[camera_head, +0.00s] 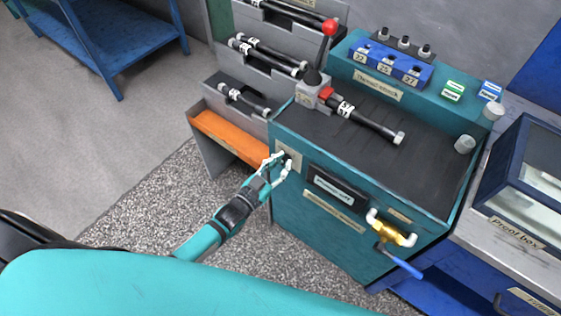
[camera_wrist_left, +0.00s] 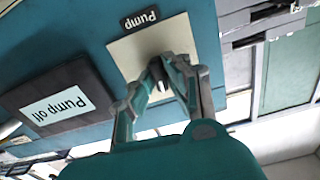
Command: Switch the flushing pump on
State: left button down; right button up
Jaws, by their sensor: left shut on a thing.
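The teal test bench (camera_head: 300,205) stands in the middle of the head view. On its front face, at the left, is a pale switch plate (camera_head: 291,152). In the left wrist view the plate (camera_wrist_left: 138,48) appears upside down with a dark "Pump" label (camera_wrist_left: 139,18). My left gripper (camera_head: 283,160) is at this plate. Its fingertips (camera_wrist_left: 163,78) are closed around a small dark switch knob (camera_wrist_left: 160,86), mostly hidden by the fingers. Beside the plate is a dark display (camera_head: 337,189); in the wrist view its label (camera_wrist_left: 58,107) starts with "Pump". My right gripper is out of view.
A brass valve with a blue handle (camera_head: 401,262) juts from the front. A hose rack (camera_head: 215,95) with an orange tray (camera_head: 228,137) stands left.

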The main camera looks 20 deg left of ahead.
pick_arm(q)
jog(key=m, duration=0.4)
jog(key=shift+w+d+r+m, duration=0.1)
jog(key=shift+w+r+m, duration=0.1)
jog(key=shift+r+m, duration=0.1)
jog(key=shift+m, duration=1.9)
jog(key=c, duration=1.5)
grip_release()
jog(key=shift+o, duration=0.8)
jog(key=shift+d+f, duration=0.15)
jog(key=shift+s+f, duration=0.1)
jog(key=shift+s, duration=0.05)
